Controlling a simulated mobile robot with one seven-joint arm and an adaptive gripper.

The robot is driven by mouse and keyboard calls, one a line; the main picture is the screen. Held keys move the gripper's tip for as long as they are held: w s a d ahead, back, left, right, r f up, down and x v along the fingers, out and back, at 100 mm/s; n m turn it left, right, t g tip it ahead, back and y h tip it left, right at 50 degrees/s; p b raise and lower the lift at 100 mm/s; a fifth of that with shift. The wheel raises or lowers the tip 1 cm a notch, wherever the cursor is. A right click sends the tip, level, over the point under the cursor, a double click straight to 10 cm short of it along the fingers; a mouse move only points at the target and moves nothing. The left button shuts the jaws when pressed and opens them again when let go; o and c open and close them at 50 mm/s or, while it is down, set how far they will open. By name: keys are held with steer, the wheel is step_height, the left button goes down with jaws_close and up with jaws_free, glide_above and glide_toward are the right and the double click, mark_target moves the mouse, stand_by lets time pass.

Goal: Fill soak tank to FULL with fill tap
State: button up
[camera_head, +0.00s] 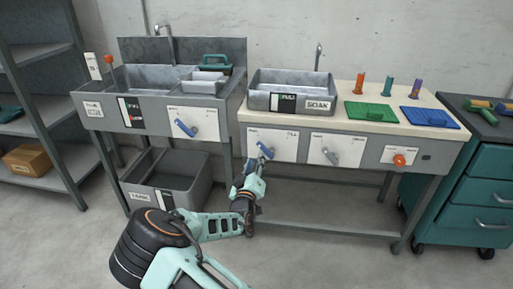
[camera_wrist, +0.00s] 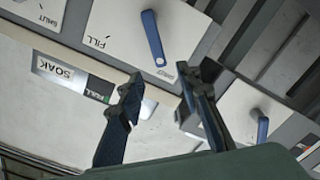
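The soak tank (camera_head: 260,99) is a grey basin in the bench top, with a SOAK label and a gauge (camera_head: 283,102) marked FULL on its front. Whether it holds water I cannot tell. The fill tap (camera_head: 266,151) is a blue lever on a white panel below it. In the wrist view the lever (camera_wrist: 153,38) has one end towards the SHUT mark, away from the FILL mark. My gripper (camera_head: 259,168) is just in front of and below the lever. In the wrist view my gripper (camera_wrist: 158,88) has its fingers apart, with nothing between them.

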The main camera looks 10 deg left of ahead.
mark_target(260, 146)
steer(key=w, duration=0.3)
steer(key=w+b, duration=0.1)
steer(key=w, duration=0.2)
steer(key=w+b, duration=0.1)
steer(key=w, duration=0.3)
steer(key=shift+w+d, duration=0.1)
steer(key=shift+d, duration=0.15)
steer(key=shift+c, duration=0.3)
jaws_close()
